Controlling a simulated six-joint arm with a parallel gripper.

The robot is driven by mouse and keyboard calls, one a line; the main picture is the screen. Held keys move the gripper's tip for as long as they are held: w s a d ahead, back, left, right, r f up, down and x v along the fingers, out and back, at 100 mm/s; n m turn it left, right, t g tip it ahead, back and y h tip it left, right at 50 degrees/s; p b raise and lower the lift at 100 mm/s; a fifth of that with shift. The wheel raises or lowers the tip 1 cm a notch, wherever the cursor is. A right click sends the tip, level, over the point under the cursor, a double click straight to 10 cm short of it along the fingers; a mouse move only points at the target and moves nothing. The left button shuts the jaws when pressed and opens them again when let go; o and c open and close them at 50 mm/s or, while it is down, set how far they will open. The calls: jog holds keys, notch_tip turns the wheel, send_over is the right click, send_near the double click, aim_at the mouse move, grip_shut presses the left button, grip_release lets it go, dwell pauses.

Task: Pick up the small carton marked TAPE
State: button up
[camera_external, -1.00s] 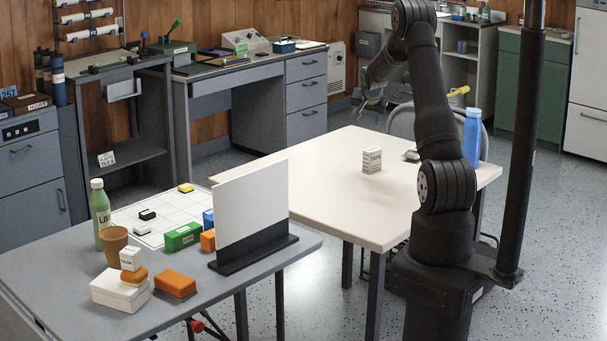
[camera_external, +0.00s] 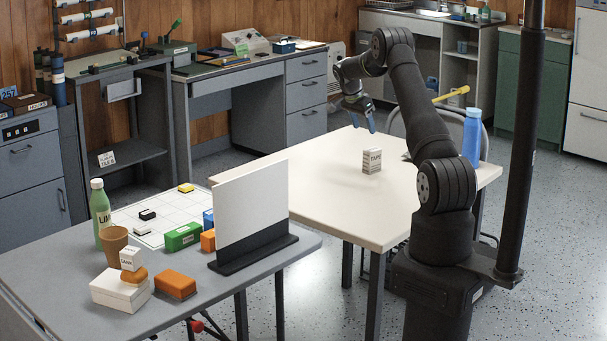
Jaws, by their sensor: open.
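The small white carton marked TAPE (camera_external: 372,161) stands upright on the cream table (camera_external: 330,205), toward its right half. My gripper (camera_external: 364,122) is above the far edge of that table, higher than the carton and behind it in this view. It is open and empty, its fingers pointing down, and apart from the carton. Another small white carton (camera_external: 130,258), with lettering that looks like TANK, sits on an orange piece on a white box on the grey table.
A blue bottle (camera_external: 472,135) stands at the cream table's right edge. A white upright panel (camera_external: 252,205) stands on the grey table (camera_external: 225,300), near a green bottle (camera_external: 101,214), a brown cup (camera_external: 114,245) and several coloured blocks. The cream table's left part is clear.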

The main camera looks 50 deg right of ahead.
aim_at(374, 159)
jog(key=x, duration=1.5)
jog(key=c, duration=1.1)
jog(key=shift+o, duration=0.2)
